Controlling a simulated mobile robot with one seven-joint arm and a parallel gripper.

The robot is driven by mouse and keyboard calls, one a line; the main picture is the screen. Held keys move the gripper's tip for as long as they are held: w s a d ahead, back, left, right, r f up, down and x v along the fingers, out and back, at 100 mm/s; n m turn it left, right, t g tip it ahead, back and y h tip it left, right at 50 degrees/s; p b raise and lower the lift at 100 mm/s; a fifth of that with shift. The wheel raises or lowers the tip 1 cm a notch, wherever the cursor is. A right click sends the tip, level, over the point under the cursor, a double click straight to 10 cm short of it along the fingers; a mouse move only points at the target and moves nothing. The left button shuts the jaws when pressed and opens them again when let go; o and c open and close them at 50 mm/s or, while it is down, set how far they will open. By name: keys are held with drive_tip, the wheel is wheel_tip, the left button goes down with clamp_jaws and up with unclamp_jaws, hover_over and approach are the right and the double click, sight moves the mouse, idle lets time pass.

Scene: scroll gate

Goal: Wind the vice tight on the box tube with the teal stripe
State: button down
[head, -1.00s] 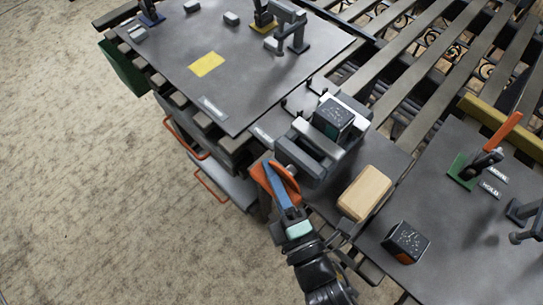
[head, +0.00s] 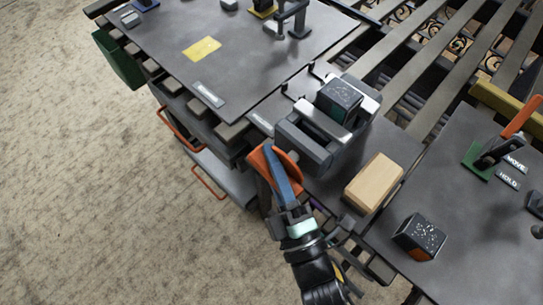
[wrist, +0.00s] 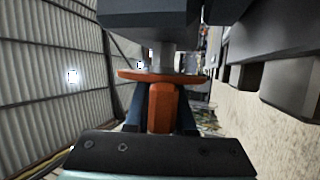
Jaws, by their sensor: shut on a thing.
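The grey vice (head: 305,148) stands at the bench edge in the middle of the head view. The dark box tube (head: 341,94) with a speckled end and a teal stripe sits upright between its light jaws. I cannot tell whether both jaws touch it. The vice's orange hand wheel (head: 262,170) faces the front left. My gripper (head: 285,185) has blue fingers and is shut on the wheel's orange grip, which is partly hidden. In the wrist view, my gripper (wrist: 161,110) has a finger on each side of the orange grip (wrist: 160,105), below the wheel's disc (wrist: 158,77).
A wooden block (head: 374,182) lies right of the vice. A dark box tube with an orange stripe (head: 418,238) stands at the lower right. A toggle clamp with an orange lever (head: 520,118) is at the right. Open floor lies left.

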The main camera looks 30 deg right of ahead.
drive_tip(key=c, duration=0.8)
unclamp_jaws()
drive_tip(key=shift+a, duration=0.15)
drive_tip(key=shift+o, duration=0.2)
drive_tip(key=b+v, duration=0.1)
drive_tip(key=v, duration=1.2)
drive_tip(key=shift+b, duration=0.4)
drive_tip(key=shift+r, duration=0.1)
